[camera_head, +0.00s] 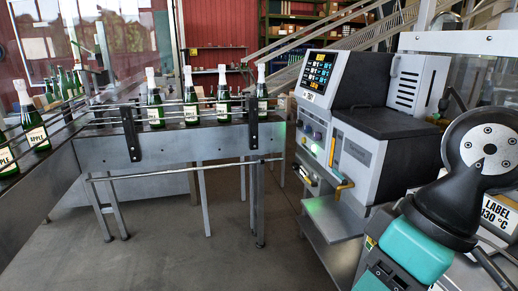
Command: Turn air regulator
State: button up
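I cannot make out for certain which part is the air regulator. The grey capsuling machine (372,160) stands right of centre. Its left face carries small blue-purple knobs or buttons (317,135), an upright yellow bar (332,149) and a yellow handle (344,187) lower down. These parts are too small to read their setting. My arm, black with a teal section, fills the lower right. My gripper does not show in this view, and no contact with the machine is visible.
A conveyor (190,139) with several green bottles labelled "APPLE" runs from the left to the machine. The machine has a dark display (318,73) and a low metal shelf (334,217). The floor (180,255) in front is clear.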

aim_at(295, 166)
jog(key=z, duration=0.05)
jog(key=i, duration=0.75)
jog(key=z, duration=0.05)
jog(key=k, duration=0.55)
jog(key=u, duration=0.55)
jog(key=i, duration=0.45)
jog(key=u, duration=0.65)
jog(key=i, duration=1.5)
jog(key=z, duration=1.05)
jog(key=i, duration=0.45)
jog(key=z, duration=0.35)
